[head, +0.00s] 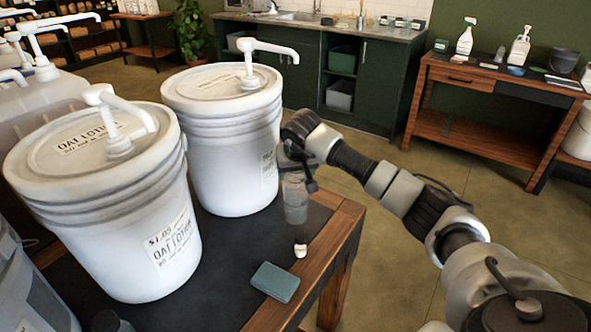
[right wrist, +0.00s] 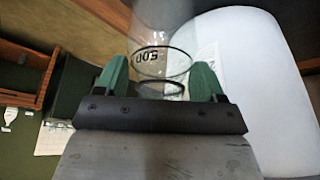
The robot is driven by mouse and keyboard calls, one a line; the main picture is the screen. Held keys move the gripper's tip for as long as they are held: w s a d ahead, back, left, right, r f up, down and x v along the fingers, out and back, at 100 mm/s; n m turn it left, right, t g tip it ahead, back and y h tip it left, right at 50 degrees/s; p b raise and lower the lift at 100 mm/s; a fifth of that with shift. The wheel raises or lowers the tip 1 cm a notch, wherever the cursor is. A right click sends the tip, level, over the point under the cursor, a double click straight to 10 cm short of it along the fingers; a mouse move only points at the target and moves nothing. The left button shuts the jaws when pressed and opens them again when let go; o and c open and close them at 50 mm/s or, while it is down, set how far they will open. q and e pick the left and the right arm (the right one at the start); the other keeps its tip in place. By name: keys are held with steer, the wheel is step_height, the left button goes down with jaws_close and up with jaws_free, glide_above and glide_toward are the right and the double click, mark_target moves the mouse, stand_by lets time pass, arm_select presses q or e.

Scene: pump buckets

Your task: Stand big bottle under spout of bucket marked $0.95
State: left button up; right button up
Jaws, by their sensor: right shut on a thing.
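My right gripper (head: 297,172) is shut on a clear bottle (head: 296,205), upright at the right side of the far white bucket (head: 235,150). In the right wrist view the gripper's green fingers (right wrist: 160,78) are on both sides of the bottle (right wrist: 163,62), which is marked 500. I cannot tell whether its base touches the table. The far bucket has a white pump with its spout (head: 285,52) pointing right, above and left of the bottle; its side label (head: 268,165) is turned away and its price unreadable. My left gripper is not in view.
A teal folded cloth (head: 275,282) lies near the table's right edge (head: 335,250). More pump containers (head: 40,95) crowd the left.

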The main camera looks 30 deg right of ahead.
steer(key=o, duration=1.2)
steer(key=v, duration=1)
steer(key=shift+s+r, duration=0.2)
steer(key=shift+r, duration=0.15)
